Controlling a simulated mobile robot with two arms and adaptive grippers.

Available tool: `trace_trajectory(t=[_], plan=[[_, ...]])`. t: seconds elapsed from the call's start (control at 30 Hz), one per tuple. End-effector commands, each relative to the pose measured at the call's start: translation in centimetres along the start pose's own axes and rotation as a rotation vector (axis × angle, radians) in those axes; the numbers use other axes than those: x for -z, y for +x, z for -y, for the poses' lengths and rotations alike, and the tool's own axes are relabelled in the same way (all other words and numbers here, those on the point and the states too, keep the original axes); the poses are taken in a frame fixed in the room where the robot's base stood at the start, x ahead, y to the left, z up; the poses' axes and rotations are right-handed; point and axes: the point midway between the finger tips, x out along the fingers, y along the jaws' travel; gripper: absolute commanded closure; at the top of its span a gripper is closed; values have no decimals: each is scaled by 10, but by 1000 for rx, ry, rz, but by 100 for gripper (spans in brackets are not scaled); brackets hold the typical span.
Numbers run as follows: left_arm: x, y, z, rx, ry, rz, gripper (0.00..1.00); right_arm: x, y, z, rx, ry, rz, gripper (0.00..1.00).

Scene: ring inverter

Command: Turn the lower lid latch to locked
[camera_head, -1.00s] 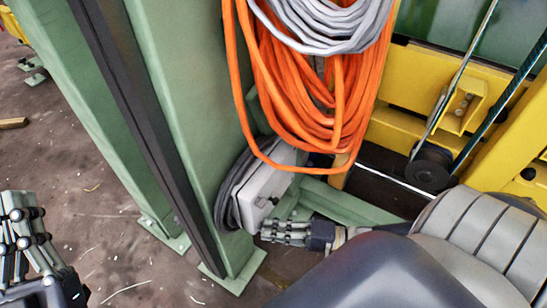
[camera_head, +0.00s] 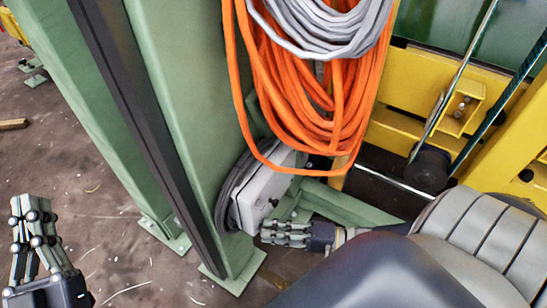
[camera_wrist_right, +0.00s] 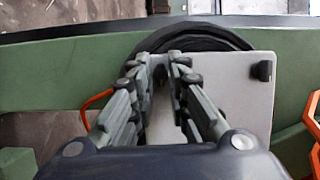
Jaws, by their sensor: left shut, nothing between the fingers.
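A light grey box (camera_head: 262,196) is mounted on the side of a green post, low down. In the right wrist view its flat lid (camera_wrist_right: 225,95) faces me. A dark latch (camera_wrist_right: 262,71) stands at the lid's right edge. Another dark piece, probably the lower latch (camera_wrist_right: 171,76), shows between my right fingertips and is partly hidden. My right gripper (camera_head: 264,231) is at the box's lower edge, its fingers a narrow gap apart. I cannot tell whether they press on the dark piece. My left gripper (camera_head: 30,207) is shut and empty, away from the box.
Orange cable loops (camera_head: 325,120) hang just above the box, with grey cable (camera_head: 320,35) over them. The green post (camera_head: 175,110) stands left of the box. Yellow machinery with a black pulley (camera_head: 430,168) is to the right. Open floor lies at the left.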

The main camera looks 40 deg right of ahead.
Motion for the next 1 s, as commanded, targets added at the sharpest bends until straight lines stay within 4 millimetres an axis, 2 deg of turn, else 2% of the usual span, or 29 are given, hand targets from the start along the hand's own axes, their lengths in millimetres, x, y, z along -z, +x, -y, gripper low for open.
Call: trace_trajectory(t=[0.17, 0.27, 0.7, 0.83, 1.0], plan=[[0, 0, 0, 0, 0, 0, 100, 0, -3, 0, 0, 1, 0, 84], [0, 0, 0, 0, 0, 0, 100, 0, -14, -1, -2, 2, 0, 84], [0, 0, 0, 0, 0, 0, 100, 0, -100, -1, -4, 1, 1, 84], [0, 0, 0, 0, 0, 0, 100, 0, -114, -1, -2, 1, -1, 84], [0, 0, 0, 0, 0, 0, 100, 0, -120, 0, 1, 0, 0, 84]])
